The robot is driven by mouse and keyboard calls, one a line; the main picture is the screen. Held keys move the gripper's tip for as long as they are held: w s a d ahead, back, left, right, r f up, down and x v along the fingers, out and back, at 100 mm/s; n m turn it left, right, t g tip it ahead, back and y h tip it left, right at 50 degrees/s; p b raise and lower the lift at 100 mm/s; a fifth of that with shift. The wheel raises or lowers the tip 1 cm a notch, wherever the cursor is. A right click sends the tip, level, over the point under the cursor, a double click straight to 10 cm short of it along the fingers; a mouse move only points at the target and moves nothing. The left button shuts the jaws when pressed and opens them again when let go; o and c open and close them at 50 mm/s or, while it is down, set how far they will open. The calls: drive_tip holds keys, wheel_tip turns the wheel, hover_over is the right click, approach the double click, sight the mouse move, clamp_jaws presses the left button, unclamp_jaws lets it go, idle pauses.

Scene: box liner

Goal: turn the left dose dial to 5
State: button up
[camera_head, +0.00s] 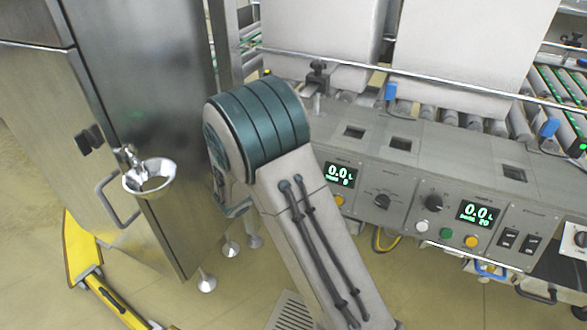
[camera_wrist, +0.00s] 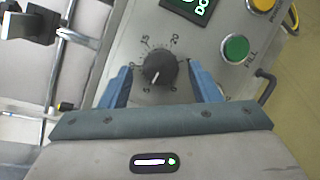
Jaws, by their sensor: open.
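The left dose dial, a round black knob (camera_wrist: 160,67) with a white pointer line, is on a grey panel in the wrist view. Its pointer slants toward the lower left of that picture; small scale numbers ring it, 15 and 20 readable. My gripper (camera_wrist: 159,72) is open, with blue fingers on both sides of the knob and gaps visible between. In the head view my arm hides the gripper and this knob. The left display (camera_head: 340,174) shows 0.0 L with a smaller dose line, seemingly 0.
A green button (camera_wrist: 236,48) and an orange button (camera_wrist: 262,4) are near the dial. The head view shows another black knob (camera_head: 434,203) beside the right display (camera_head: 478,213). A steel cabinet (camera_head: 150,90) stands left; white boxes (camera_head: 465,45) stand behind the panel.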

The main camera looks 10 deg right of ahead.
drive_tip(key=p+v, duration=0.3)
drive_tip(key=v, duration=1)
drive_tip(key=shift+s+a, duration=0.2)
drive_tip(key=shift+a, duration=0.1)
drive_tip(key=shift+a, duration=0.1)
